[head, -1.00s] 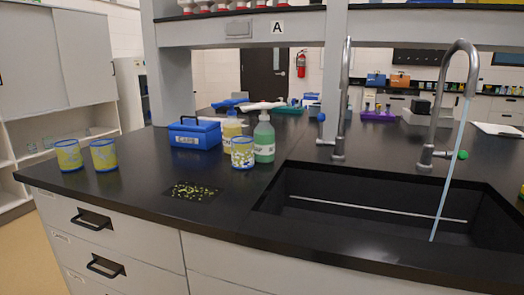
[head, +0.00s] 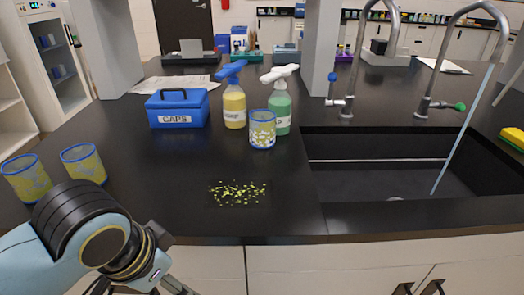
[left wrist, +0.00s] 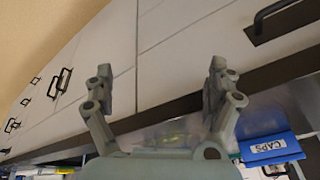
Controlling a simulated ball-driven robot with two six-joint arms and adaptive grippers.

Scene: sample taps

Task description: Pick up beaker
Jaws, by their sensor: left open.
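Two yellow-tinted clear beakers with blue rims stand upright on the black counter at left in the head view: the left beaker (head: 27,180) and the right beaker (head: 84,166). A third blue-rimmed beaker (head: 262,132), with a white and yellow speckled look, stands by the soap bottles. My left gripper (left wrist: 160,84) is open and empty in the left wrist view, facing the drawer fronts. In the head view my left arm is low at the counter's front edge, partly in front of the beakers' side, and the gripper is mostly cut off. My right gripper is not in view.
A blue CAPS box (head: 178,110), a yellow bottle (head: 234,106) and a green bottle (head: 281,108) stand behind. Yellow-green bits (head: 238,193) lie on the counter. A sink (head: 400,175) with a running tap is at right. Counter between beakers and bits is clear.

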